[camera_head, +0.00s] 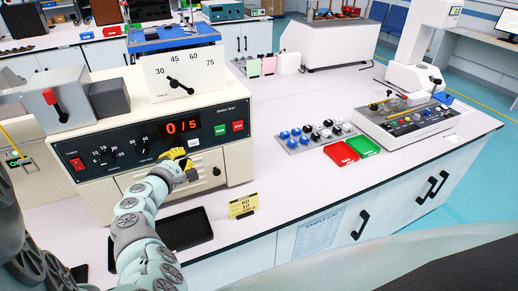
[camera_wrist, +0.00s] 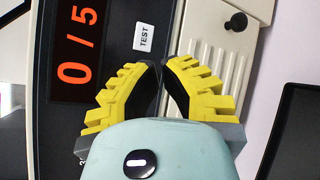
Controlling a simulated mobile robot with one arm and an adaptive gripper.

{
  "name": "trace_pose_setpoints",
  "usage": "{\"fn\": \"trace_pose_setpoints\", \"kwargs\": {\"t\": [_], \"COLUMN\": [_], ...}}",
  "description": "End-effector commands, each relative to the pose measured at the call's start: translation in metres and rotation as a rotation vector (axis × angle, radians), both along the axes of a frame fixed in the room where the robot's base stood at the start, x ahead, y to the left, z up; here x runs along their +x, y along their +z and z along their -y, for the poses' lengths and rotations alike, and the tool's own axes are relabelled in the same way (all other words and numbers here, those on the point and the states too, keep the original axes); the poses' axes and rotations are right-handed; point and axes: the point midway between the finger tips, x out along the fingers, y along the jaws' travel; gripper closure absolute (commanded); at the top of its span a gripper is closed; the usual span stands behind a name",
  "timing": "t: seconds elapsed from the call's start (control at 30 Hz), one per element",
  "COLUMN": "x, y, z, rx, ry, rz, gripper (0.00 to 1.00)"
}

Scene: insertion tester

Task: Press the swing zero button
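The tester's dark control panel (camera_head: 130,148) faces me, with a red display (camera_head: 182,126) reading "0 / 5". It carries a green button (camera_head: 221,130), a red button (camera_head: 238,126) and a small white key (camera_head: 194,142). In the wrist view the white key (camera_wrist: 144,37) reads TEST, beside the display (camera_wrist: 74,46). No swing zero label is readable, so I cannot tell which button it is. My gripper (camera_head: 182,155) is at the panel's lower edge, below the display. In the wrist view its yellow-and-black fingers (camera_wrist: 162,66) meet at the tips, with nothing between them. Contact with the panel cannot be told.
A dial plate (camera_head: 182,75) with a black pointer stands on top of the tester. Black knobs (camera_head: 140,145) and a red switch (camera_head: 77,164) are left on the panel. A black tray (camera_head: 187,229) and yellow card (camera_head: 242,205) lie in front. The bench to the right has free room.

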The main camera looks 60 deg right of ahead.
Motion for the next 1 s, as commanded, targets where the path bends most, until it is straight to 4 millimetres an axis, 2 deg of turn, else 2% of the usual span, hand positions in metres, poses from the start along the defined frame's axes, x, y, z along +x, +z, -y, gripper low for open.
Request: {"fn": "trace_pose_setpoints", "kwargs": {"t": [0.27, 0.7, 1.0], "x": [-0.007, -0.041, -0.042], "y": [0.000, 0.000, 0.000], "z": [-0.005, -0.025, -0.027], "rx": [-0.001, -0.001, -0.001], "ry": [0.004, 0.004, 0.003], "rz": [-0.002, -0.003, 0.000], "gripper": [1.00, 1.00, 1.00]}}
